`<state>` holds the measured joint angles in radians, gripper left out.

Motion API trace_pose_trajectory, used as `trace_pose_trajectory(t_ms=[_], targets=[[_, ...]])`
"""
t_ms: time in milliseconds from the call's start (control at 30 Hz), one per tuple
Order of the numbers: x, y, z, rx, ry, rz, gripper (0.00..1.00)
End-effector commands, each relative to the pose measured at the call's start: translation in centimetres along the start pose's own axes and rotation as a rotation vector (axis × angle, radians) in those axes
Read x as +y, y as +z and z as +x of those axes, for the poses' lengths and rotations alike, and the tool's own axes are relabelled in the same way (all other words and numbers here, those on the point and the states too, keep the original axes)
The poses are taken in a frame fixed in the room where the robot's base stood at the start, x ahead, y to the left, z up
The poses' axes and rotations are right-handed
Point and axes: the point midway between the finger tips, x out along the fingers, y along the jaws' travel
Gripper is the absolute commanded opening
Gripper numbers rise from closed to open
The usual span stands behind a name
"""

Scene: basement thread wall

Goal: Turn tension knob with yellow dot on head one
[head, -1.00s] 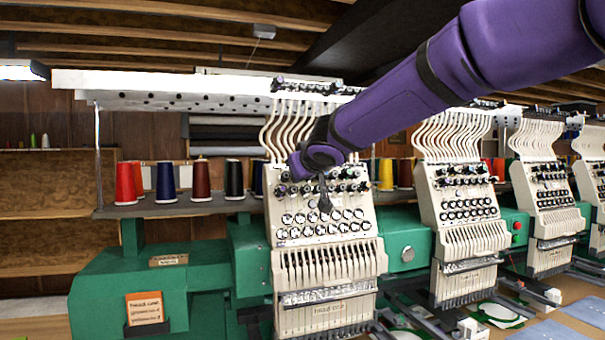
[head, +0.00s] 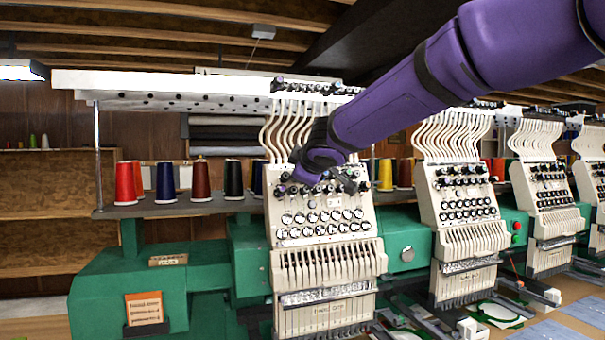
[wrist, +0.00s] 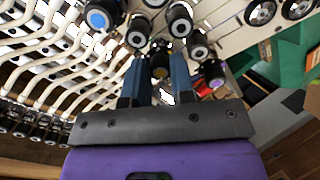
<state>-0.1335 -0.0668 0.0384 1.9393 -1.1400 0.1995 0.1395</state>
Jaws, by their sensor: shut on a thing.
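Head one (head: 328,260) is the nearest cream embroidery head, with rows of dark tension knobs above rows of round dials. In the wrist view, the knob with the yellow dot (wrist: 160,73) sits between the two blue fingers of my gripper (wrist: 158,82). The fingers are shut on it, one on each side. In the head view my gripper is at the upper knob rows of head one, and my purple wrist hides much of it and the knob there.
Neighbouring knobs crowd the fingers: one with a blue dot (wrist: 97,19) and one with a pink-purple dot (wrist: 214,82). Curved white thread tubes (head: 285,125) rise just above. Thread cones (head: 164,183) stand on a shelf at left. More heads (head: 460,200) stand at right.

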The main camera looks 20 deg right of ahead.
Motion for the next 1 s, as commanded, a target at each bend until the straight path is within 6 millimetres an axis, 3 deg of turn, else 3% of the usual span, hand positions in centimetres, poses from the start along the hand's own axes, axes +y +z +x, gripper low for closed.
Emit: trace_pose_trajectory(t_ms=[633,667,767,1000], targets=[[-0.05,-0.01,0.0,0.0,0.0,-0.053,0.0],[-0.05,-0.01,0.0,0.0,0.0,-0.052,0.25],[-0.05,-0.01,0.0,0.0,0.0,-0.052,0.48],[-0.02,-0.01,0.0,0.0,0.001,-0.052,0.48]])
